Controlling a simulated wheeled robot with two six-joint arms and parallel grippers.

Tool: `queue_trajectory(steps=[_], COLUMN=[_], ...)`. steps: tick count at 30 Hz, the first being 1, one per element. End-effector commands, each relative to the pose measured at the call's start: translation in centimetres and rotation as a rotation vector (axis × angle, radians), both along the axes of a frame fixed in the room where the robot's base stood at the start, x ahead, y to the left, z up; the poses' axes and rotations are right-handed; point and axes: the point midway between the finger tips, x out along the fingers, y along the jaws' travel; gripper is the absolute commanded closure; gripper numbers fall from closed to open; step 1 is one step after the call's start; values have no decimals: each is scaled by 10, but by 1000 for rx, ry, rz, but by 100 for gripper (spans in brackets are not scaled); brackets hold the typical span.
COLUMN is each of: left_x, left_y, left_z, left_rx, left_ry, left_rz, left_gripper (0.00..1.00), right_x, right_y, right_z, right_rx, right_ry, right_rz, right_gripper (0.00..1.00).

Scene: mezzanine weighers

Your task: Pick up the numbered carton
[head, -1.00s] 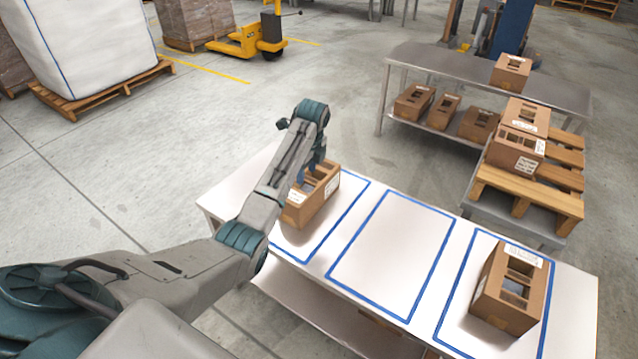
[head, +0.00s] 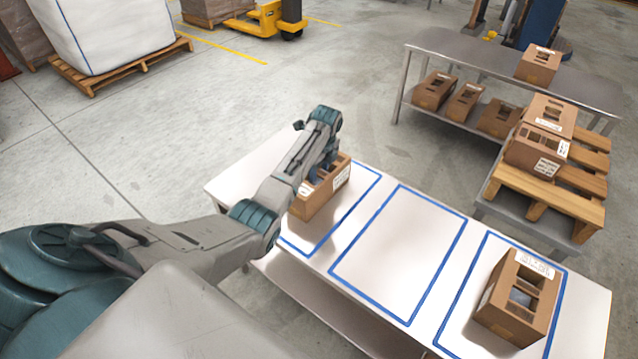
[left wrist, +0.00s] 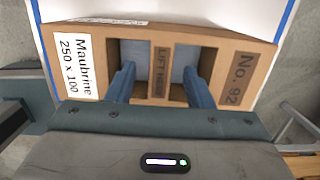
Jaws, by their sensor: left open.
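The numbered carton (head: 318,202) is a brown box standing in the left blue-outlined area of the white table. In the left wrist view the carton (left wrist: 238,60) reads "No. 92", with a white label "Maubrine 250 x 100". A strip (left wrist: 160,72) marked "LIFT HERE" lies between its two top openings. My left gripper (left wrist: 158,74) is open, with one finger at each opening, one on either side of the strip. A gap shows between each finger and the strip. In the head view my arm partly hides the carton. My right gripper is not in view.
Another carton (head: 517,298) stands in the right outlined area of the table (head: 395,255); the middle area is empty. A steel bench (head: 440,43) with cartons and a pallet (head: 548,193) with stacked cartons stand behind. A white bulk bag (head: 105,35) is at back left.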

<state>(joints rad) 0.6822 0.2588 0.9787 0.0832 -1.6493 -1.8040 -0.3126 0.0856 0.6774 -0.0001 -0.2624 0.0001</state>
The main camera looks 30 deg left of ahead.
Motion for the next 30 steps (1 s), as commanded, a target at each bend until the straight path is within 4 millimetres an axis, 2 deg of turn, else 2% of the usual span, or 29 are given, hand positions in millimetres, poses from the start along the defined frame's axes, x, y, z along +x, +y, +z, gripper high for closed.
queue_trajectory(steps=[5,12,20,30], left_x=[0,0,0,1], left_y=[2,2,2,2], left_z=[-19,-21,-20,-20], left_rx=[0,1,1,1], left_ry=[0,-1,-1,-2], left_rz=[0,0,0,0], left_gripper=[53,53,100,100], right_x=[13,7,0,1], right_y=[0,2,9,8], right_z=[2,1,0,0], right_rx=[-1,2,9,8], right_ry=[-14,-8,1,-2], right_rz=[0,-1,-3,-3], right_gripper=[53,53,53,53])
